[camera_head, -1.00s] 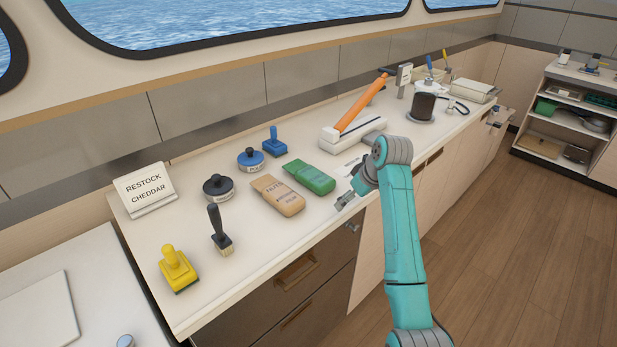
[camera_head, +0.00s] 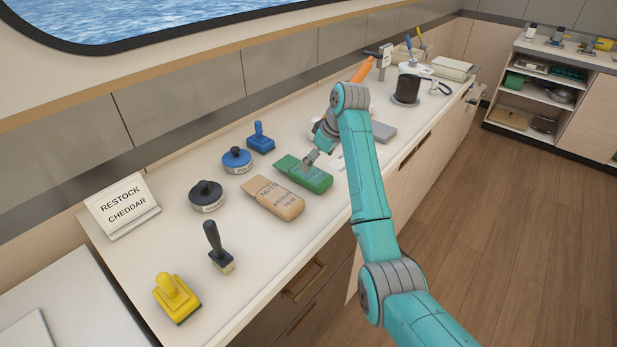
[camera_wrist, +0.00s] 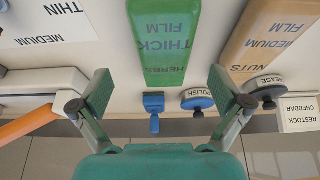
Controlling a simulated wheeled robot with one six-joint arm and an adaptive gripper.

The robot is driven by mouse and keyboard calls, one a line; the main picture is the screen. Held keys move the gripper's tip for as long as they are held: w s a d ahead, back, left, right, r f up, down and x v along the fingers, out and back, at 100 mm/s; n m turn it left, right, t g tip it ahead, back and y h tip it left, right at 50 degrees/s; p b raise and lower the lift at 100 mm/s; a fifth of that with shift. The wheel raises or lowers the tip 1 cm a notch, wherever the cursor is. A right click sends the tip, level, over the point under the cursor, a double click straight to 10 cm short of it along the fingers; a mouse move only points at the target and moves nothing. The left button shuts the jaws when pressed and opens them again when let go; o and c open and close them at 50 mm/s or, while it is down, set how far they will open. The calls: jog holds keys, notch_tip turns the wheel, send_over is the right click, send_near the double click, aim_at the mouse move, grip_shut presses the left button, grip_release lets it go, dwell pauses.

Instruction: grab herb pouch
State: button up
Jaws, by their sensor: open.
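The herb pouch (camera_head: 303,175) is green and lies flat on the counter; in the wrist view the green pouch (camera_wrist: 165,40) shows the words "THICK FILM" and a partly legible herb label. My gripper (camera_head: 311,157) is over the far right part of the pouch in the head view. In the wrist view my gripper (camera_wrist: 161,92) is open and empty, its two pads wide apart, with the pouch's label end centred between and beyond them. I cannot tell the exact height above the pouch.
A tan nuts pouch (camera_head: 273,197) lies just left of the green one. Blue and black round-based tools, a brush (camera_head: 218,246), a yellow stamp-like tool (camera_head: 176,296) and a "RESTOCK CHEDDAR" sign (camera_head: 123,205) stand further left. A dark cylinder (camera_head: 408,89) stands to the right.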

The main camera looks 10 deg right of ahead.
aim_at(310, 172)
jog(key=shift+s+x, duration=0.1)
jog(key=shift+x, duration=1.45)
jog(key=shift+s+x, duration=0.15)
jog(key=shift+x, duration=1.4)
jog(key=shift+a, duration=0.1)
jog(key=c, duration=1.3)
jog(key=shift+c, duration=0.2)
jog(key=shift+r, duration=0.1)
